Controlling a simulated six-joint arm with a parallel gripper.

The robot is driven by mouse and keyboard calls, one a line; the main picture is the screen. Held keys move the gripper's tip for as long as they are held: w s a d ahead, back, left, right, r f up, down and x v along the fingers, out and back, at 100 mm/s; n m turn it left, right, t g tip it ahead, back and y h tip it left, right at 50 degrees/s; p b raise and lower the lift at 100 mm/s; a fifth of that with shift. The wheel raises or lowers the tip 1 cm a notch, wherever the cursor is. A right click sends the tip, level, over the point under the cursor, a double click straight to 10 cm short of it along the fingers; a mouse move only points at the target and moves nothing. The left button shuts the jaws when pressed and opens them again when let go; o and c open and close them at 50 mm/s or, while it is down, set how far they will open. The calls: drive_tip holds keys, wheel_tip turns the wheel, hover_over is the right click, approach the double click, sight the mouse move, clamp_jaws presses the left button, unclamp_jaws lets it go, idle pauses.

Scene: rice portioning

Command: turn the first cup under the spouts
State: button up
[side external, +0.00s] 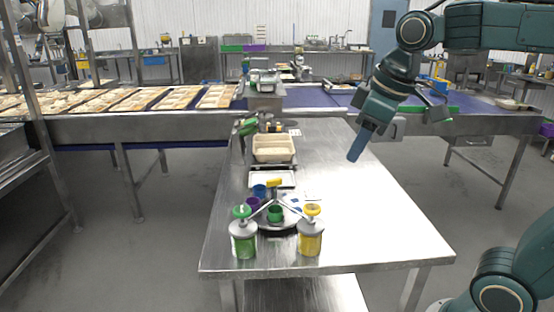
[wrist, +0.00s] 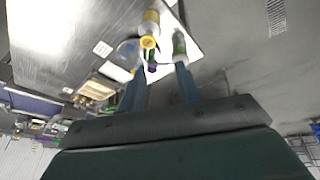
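A round turntable (side external: 292,222) on the steel table carries a green cup (side external: 275,213), a purple cup (side external: 253,203) and a blue cup (side external: 259,191). A green pump bottle (side external: 243,243) and a yellow pump bottle (side external: 311,240) stand at its front, their spouts angled inward over it. In the wrist view the yellow bottle (wrist: 150,28), green bottle (wrist: 179,46) and turntable (wrist: 127,52) lie beyond the fingers. My gripper (side external: 357,146) is raised to the right of the turntable, apart from everything. Its fingers (wrist: 161,82) are spread and empty.
A beige tray (side external: 273,158) stands behind the turntable, with a white scale-like plate (side external: 272,179) between them. A yellow-topped part (side external: 274,183) rises at the turntable's back. The table's right side is clear. A conveyor (side external: 320,98) crosses behind.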

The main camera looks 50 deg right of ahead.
drive_tip(key=w+d+r+n+g, duration=0.1)
drive_tip(key=w+d+r+n, duration=0.1)
drive_tip(key=w, duration=0.6)
drive_tip(key=n+g, duration=0.3)
drive_tip(key=n, duration=0.5)
hover_over(274, 179)
wheel_tip(274, 179, down, 10)
drive_tip(key=shift+r, duration=0.1)
drive_tip(key=shift+f, duration=6.9)
drive_tip(key=shift+c, duration=0.4)
clamp_jaws()
